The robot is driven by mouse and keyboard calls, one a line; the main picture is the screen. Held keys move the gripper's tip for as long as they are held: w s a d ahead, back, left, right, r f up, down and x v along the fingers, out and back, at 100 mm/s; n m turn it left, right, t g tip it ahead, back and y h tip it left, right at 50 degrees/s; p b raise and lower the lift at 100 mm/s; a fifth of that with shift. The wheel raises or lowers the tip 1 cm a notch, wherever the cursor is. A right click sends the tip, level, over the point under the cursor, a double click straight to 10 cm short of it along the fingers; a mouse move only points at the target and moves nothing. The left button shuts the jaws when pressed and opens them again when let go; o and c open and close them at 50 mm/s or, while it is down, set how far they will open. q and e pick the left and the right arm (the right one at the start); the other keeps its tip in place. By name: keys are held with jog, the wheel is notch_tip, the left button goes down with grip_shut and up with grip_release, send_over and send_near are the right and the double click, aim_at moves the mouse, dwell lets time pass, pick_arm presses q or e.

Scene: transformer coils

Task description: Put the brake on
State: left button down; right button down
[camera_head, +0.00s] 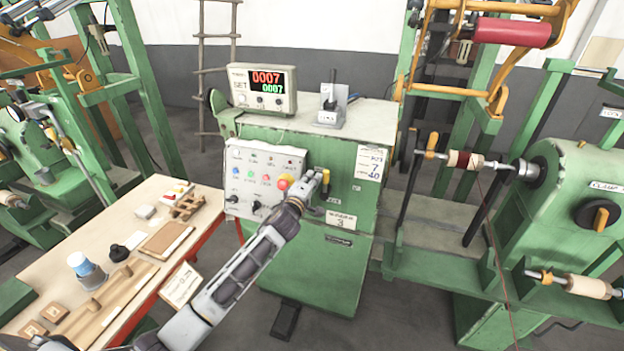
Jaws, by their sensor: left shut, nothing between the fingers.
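The green machine cabinet (310,265) stands in the middle, with a grey control panel (250,165) on its front. The panel carries small coloured buttons, black switches and a red-and-yellow stop button (284,182). I cannot tell which control is the brake. My left gripper (319,184) is shut and empty, in front of the cabinet just right of the stop button. It hides part of the cabinet front; contact is unclear. My right gripper is out of view.
A counter display (262,88) reading 0007 stands on the cabinet. A wooden table (125,190) with cups, blocks and boards is at left. At right are a winding spindle with a coil (465,160) and a green headstock (570,200). A black pedal (285,320) lies on the floor.

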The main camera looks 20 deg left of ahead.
aim_at(326, 180)
pick_arm(q)
jog(key=shift+d, duration=0.25)
jog(key=shift+d+r+m, duration=0.2)
jog(key=shift+d+m, duration=1.85)
jog(key=shift+m, duration=0.55)
jog(key=shift+s+d+f+m+g+y+b, duration=0.1)
jog(key=shift+d+f+m+b, duration=0.15)
jog(key=shift+d+m, duration=0.6)
jog(key=shift+d+f+m+g+y+b, duration=0.15)
jog(key=shift+d+f+m, duration=0.35)
jog(key=shift+m, duration=0.6)
jog(key=shift+s+d+f+m+g+y+b, duration=0.15)
jog(key=shift+d+m+b, duration=0.1)
jog(key=shift+d+m, duration=0.65)
jog(key=shift+w+a, duration=0.1)
